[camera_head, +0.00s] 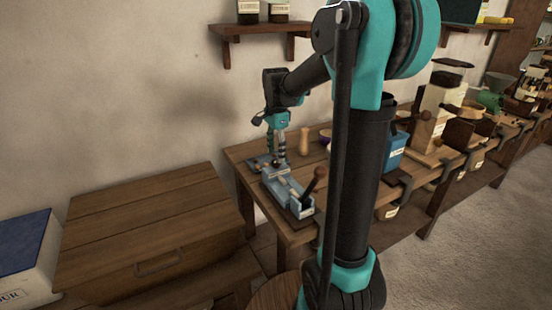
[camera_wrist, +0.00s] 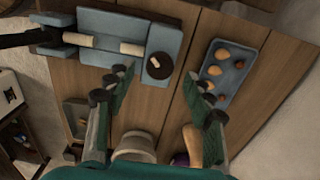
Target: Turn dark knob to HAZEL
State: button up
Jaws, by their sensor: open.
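The dark round knob (camera_wrist: 158,68) sits on the end plate of a blue-grey roller mill (camera_wrist: 100,20) in the wrist view. A small pale mark shows on the knob's face; no word on it can be read. The mill also stands on the wooden bench in the head view (camera_head: 291,196), with its knob too small to make out there. My gripper (camera_wrist: 160,80) is open and empty, pointing down, its two fingers on either side of the knob as seen from the wrist. In the head view my gripper (camera_head: 279,152) is over the back end of the mill. Whether it touches the knob cannot be told.
A blue tray (camera_wrist: 241,57) with several brown nuts lies to the knob's right. The mill's dark crank (camera_head: 314,186) juts up at its front end. A pale wooden peg-shaped piece (camera_head: 304,141) stands close behind. A blue box (camera_head: 394,150) stands farther right on the bench.

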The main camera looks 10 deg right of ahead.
aim_at(276, 161)
jog(key=shift+f, duration=1.5)
jog(key=c, duration=1.2)
